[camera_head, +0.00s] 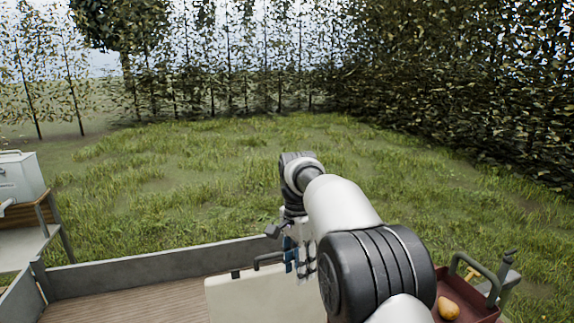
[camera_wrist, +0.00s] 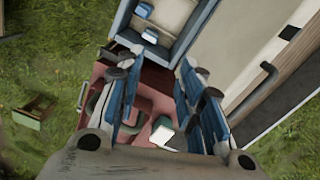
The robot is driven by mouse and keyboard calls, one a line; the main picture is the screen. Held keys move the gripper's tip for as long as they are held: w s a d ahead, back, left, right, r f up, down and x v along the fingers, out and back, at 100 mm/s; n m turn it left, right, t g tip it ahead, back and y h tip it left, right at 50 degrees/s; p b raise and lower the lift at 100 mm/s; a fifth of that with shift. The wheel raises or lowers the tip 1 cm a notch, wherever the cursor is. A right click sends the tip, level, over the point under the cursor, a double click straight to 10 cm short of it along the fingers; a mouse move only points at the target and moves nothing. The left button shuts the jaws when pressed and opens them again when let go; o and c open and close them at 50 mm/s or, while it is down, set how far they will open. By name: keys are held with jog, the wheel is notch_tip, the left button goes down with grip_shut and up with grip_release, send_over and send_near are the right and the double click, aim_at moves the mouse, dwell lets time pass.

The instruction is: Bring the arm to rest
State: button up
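My arm reaches forward over the wooden deck in the head view. My gripper (camera_head: 297,264) hangs at its end, with blue-padded fingers pointing down, partly hidden behind my own arm. In the wrist view my gripper (camera_wrist: 160,62) has its two fingers well apart. Nothing is clearly held between them. A red crate-like thing (camera_wrist: 150,88) and a small white-and-green item (camera_wrist: 163,135) show beyond and between the fingers, at a distance that is hard to judge.
A cream case (camera_head: 240,300) with a dark handle stands by the gripper. A red crate (camera_head: 472,308) with one yellow pear (camera_head: 448,308) sits at lower right. A low grey side wall (camera_head: 160,268) edges the deck. A white box (camera_head: 20,177) is at left. Grass beyond is open.

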jog(key=s+d+f+n+t+b, duration=0.2)
jog(key=s+d+n+b, duration=0.15)
jog(key=s+b, duration=0.4)
jog(key=s+d+f+n+t+b, duration=0.15)
jog(key=s+d+b, duration=0.3)
jog(key=s, duration=0.65)
jog(key=s+d+f+n+t+b, duration=0.2)
jog(key=s+f+n+b, duration=0.4)
jog(key=s+f+b, duration=0.5)
jog(key=s+d+f, duration=0.1)
jog(key=s+f, duration=0.5)
jog(key=shift+s+d+f, duration=0.15)
jog(key=shift+s+f, duration=0.1)
